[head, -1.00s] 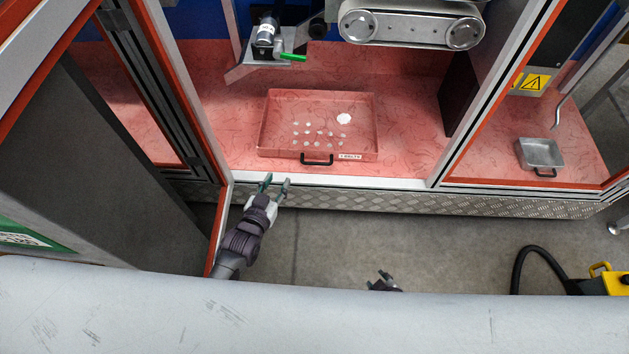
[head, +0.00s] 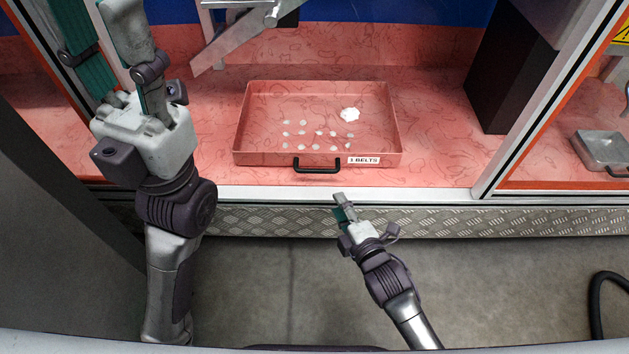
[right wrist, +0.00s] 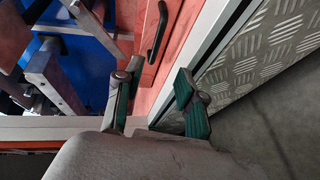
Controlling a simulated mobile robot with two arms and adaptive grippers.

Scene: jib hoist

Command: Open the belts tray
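The belts tray (head: 375,100) is a shallow red tray on the red cabinet floor, with a label reading "1 BELTS" and several pale round pieces plus a white lump inside. Its black handle (head: 316,168) is on the front wall and also shows in the right wrist view (right wrist: 157,32). My right gripper (head: 342,208) is in front of the sill, below and right of the handle, not touching it. In the right wrist view its fingers (right wrist: 155,92) are apart and empty. My left gripper (head: 100,25) is raised at the upper left, with its fingers apart.
A pale metal sill (head: 400,196) runs along the cabinet front above a tread-plate strip. Metal posts (head: 545,120) flank the opening. A dark block (head: 505,75) stands right of the tray, and a small grey tray (head: 600,148) lies far right.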

